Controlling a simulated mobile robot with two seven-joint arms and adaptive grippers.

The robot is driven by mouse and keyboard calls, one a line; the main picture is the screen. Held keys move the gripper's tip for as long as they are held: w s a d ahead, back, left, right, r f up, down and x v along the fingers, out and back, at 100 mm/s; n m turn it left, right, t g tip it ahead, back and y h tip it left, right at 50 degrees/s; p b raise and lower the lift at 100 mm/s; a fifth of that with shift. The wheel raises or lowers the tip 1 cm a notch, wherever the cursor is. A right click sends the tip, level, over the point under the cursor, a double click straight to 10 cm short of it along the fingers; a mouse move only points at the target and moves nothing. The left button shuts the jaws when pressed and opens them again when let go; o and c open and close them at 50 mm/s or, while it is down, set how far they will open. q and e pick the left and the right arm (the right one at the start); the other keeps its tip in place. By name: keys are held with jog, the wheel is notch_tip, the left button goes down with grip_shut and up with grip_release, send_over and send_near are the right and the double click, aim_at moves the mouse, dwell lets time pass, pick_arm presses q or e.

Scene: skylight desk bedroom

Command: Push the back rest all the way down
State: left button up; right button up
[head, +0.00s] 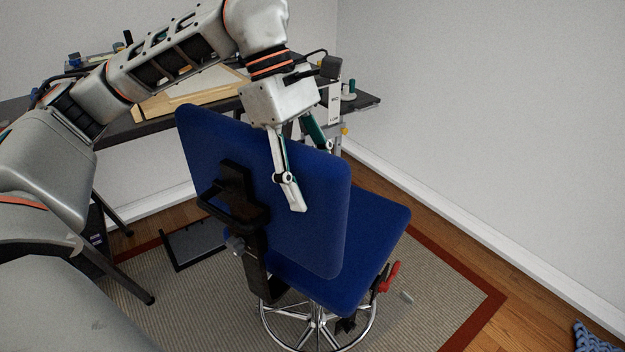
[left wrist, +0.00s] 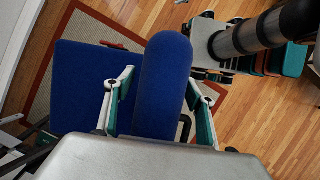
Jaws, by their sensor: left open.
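The blue back rest (head: 312,235) of a desk chair stands upright, slightly tilted, with its rear side facing me. The blue seat (head: 370,235) extends to the right behind it. My left gripper (head: 314,180) points down over the top edge of the back rest, open, with one finger on the near side and the other on the far side, partly hidden. The left wrist view shows the back rest (left wrist: 163,70) between the two spread fingers, with the seat (left wrist: 88,85) to its left. Whether the fingers touch it I cannot tell. My right gripper is not in view.
A black bracket (head: 236,200) joins the back rest to the chair. A red lever (head: 390,276) sits by the seat's right side. A dark desk (head: 120,128) stands behind the chair. The rug (head: 190,310) has free room around the chrome base (head: 318,328).

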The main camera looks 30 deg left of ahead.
aim_at(287, 142)
pick_arm(q)
jog(key=shift+d+f, duration=0.1)
grip_shut()
notch_tip(287, 142, down, 6)
jog(key=shift+s+b, duration=0.1)
jog(key=shift+b, duration=1.05)
jog(key=shift+s+f, duration=0.1)
jog(key=shift+s, duration=0.05)
jog(key=shift+c, duration=0.3)
grip_release()
jog(key=shift+o, duration=0.3)
jog(key=shift+w, duration=0.25)
jog(key=shift+s+r, duration=0.1)
jog(key=shift+r, duration=0.1)
jog(key=v, duration=1.2)
